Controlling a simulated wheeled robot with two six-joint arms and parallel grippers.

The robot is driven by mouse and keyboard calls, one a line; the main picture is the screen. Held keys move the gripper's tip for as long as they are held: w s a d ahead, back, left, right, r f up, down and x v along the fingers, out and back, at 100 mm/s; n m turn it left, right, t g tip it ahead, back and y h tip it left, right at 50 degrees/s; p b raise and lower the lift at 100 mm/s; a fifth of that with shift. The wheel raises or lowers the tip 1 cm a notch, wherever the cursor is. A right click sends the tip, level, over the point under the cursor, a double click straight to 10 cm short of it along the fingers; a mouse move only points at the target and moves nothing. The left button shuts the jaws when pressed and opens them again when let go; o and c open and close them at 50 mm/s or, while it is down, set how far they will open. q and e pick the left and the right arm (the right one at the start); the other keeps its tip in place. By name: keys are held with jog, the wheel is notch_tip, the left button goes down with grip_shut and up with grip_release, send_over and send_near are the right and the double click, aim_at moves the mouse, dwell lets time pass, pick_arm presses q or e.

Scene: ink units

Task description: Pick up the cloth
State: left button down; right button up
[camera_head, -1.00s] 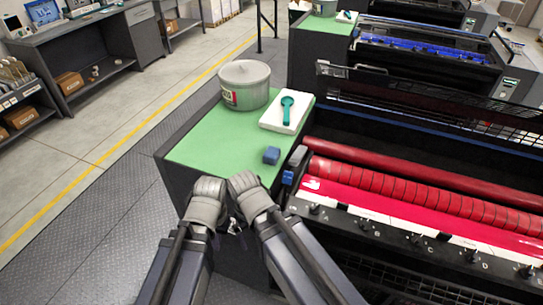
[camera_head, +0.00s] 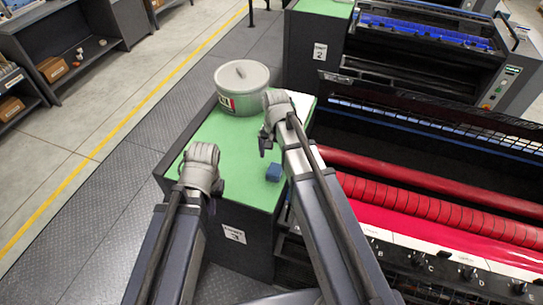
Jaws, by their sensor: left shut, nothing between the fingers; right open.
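A flat white pad (camera_head: 304,103), which may be the cloth, lies on the green top of the unit. My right gripper and forearm hide most of it, including the teal tool that lay on it. A small blue block (camera_head: 273,173) sits on the green top near its right edge; I cannot tell if it is cloth. My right gripper (camera_head: 265,144) is open above the green top, left of the pad and beyond the blue block, holding nothing. My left gripper (camera_head: 214,190) is shut and empty over the front left part of the unit.
A grey lidded pot (camera_head: 241,92) stands at the back of the green top (camera_head: 225,138). Red rollers (camera_head: 430,206) and the press lie to the right. A second unit (camera_head: 308,50) is behind. Free floor (camera_head: 95,150) lies to the left.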

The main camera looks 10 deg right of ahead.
aim_at(275, 169)
jog(key=shift+s, duration=0.2)
jog(key=shift+f+b, duration=0.25)
jog(key=shift+b, duration=0.25)
notch_tip(275, 169, down, 2)
jog(key=shift+w+f+b, duration=0.1)
jog(key=shift+b, duration=0.9)
notch_tip(275, 169, down, 5)
jog(key=b, duration=0.5)
jog(key=shift+s, duration=0.2)
jog(key=shift+c, duration=0.2)
grip_shut()
